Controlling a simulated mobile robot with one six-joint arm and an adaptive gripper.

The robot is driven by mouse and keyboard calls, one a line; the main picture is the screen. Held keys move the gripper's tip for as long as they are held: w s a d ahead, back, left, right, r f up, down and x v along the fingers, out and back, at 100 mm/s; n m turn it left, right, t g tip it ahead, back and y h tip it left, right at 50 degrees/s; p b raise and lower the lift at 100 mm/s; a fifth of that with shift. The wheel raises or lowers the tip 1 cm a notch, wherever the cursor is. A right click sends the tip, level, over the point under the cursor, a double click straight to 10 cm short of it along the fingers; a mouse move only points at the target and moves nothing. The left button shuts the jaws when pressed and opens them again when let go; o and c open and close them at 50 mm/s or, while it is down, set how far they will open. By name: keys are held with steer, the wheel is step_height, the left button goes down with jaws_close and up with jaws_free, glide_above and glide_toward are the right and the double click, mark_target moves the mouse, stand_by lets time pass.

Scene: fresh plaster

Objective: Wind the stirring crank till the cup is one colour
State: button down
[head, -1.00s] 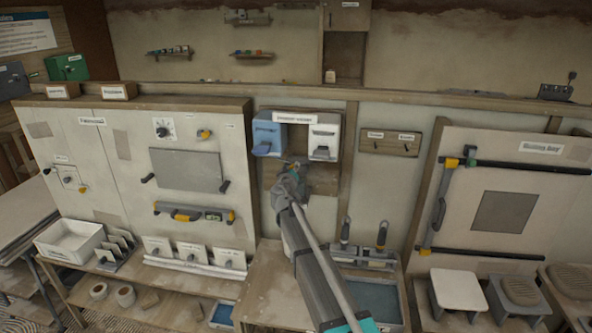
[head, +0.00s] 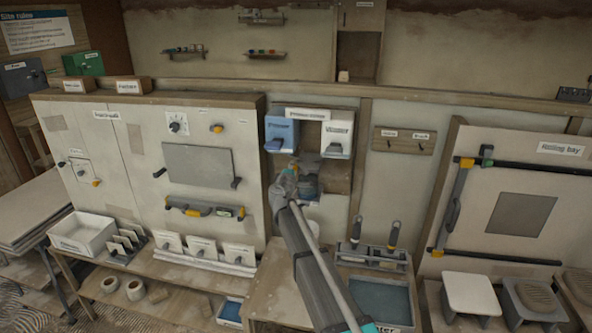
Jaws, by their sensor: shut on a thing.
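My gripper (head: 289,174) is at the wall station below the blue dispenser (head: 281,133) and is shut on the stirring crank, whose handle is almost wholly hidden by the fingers. A small dark blue-grey shape (head: 311,187) shows just right of the gripper, perhaps the cup. I cannot make out the colour inside it. The white dispenser (head: 337,138) hangs above and to the right.
A tub with blue-grey contents (head: 380,297) and upright tools (head: 393,233) stand right of my arm. A panel with a grey plate (head: 198,165) is at the left. The rolling bay (head: 521,215) is at the right.

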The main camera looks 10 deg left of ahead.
steer(key=f+n+b, duration=0.2)
steer(key=n, duration=0.5)
steer(key=d+f+n+b, duration=0.1)
steer(key=f+n+b, duration=0.2)
steer(key=n, duration=0.4)
steer(key=d+f+n+b, duration=0.1)
steer(key=f+n+b, duration=0.1)
steer(key=n, duration=0.6)
steer(key=shift+d+f, duration=0.15)
steer(key=shift+f, duration=0.25)
steer(key=shift+c, duration=1.9)
jaws_free()
steer(key=shift+s, duration=0.1)
steer(key=s, duration=1.2)
